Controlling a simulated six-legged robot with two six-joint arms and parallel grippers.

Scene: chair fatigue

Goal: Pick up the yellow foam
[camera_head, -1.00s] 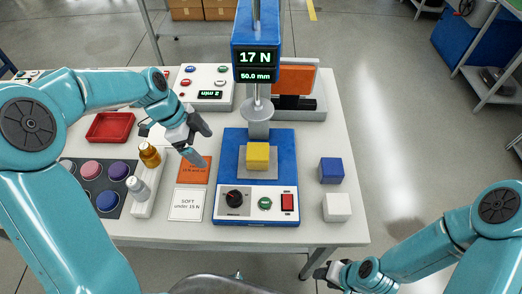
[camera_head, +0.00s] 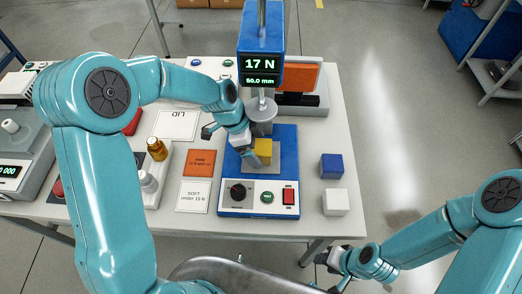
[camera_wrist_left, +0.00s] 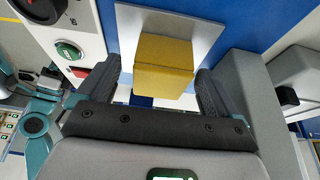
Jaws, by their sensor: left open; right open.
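The yellow foam (camera_head: 264,147) is a small block on the grey plate of the blue test machine (camera_head: 228,192), under the round metal press head. My left gripper (camera_head: 252,152) is at the foam and partly hides it in the head view. In the left wrist view the open fingers stand either side of the yellow foam (camera_wrist_left: 164,66), with a gap visible on both sides. My right gripper (camera_head: 330,270) is open and empty near the front right, past the table edge, away from the foam.
A blue cube (camera_head: 331,165) and a white cube (camera_head: 335,202) sit right of the machine. An orange card (camera_head: 199,163) and a white SOFT card (camera_head: 193,196) lie left of it, beside a holder with small bottles (camera_head: 157,149). The machine's display (camera_head: 260,66) reads 17 N.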

